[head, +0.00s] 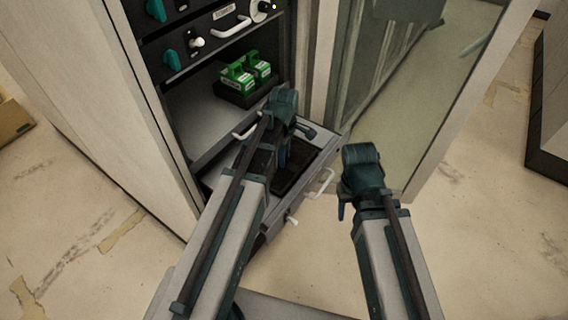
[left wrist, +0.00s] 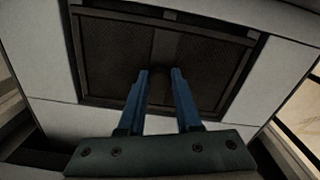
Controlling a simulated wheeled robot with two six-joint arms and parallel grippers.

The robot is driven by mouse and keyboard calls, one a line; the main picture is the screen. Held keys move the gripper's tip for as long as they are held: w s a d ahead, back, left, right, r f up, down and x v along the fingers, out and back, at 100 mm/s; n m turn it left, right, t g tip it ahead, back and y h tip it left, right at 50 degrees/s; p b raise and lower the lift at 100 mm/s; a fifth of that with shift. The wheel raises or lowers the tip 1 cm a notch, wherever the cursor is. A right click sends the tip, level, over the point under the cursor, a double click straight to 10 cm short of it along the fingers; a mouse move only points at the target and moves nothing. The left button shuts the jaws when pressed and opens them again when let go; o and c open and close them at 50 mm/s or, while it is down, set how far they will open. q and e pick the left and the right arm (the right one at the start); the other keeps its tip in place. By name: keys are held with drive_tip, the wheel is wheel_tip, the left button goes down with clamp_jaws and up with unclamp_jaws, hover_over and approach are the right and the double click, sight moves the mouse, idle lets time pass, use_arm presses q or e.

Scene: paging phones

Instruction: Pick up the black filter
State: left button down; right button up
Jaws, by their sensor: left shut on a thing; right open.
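The black filter (left wrist: 112,55) is a flat, dark mesh panel with a raised frame and a middle bar. It lies in a recess of the pulled-out grey drawer (left wrist: 45,65). In the head view the filter (head: 290,178) is partly hidden by my left arm. My left gripper (left wrist: 160,75) has its blue fingers close together at the filter's middle, shut on its small central part. My right gripper (head: 343,210) is off to the right of the drawer, apart from it, and its fingers are mostly hidden.
A white handle (head: 322,183) sticks out at the drawer's front. The cabinet's glass door (head: 420,95) stands open at the right. Floor in front is clear.

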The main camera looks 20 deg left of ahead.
use_arm(q)
drive_tip(key=shift+r, duration=0.1)
wheel_tip(320, 180, up, 10)
drive_tip(key=p, duration=1)
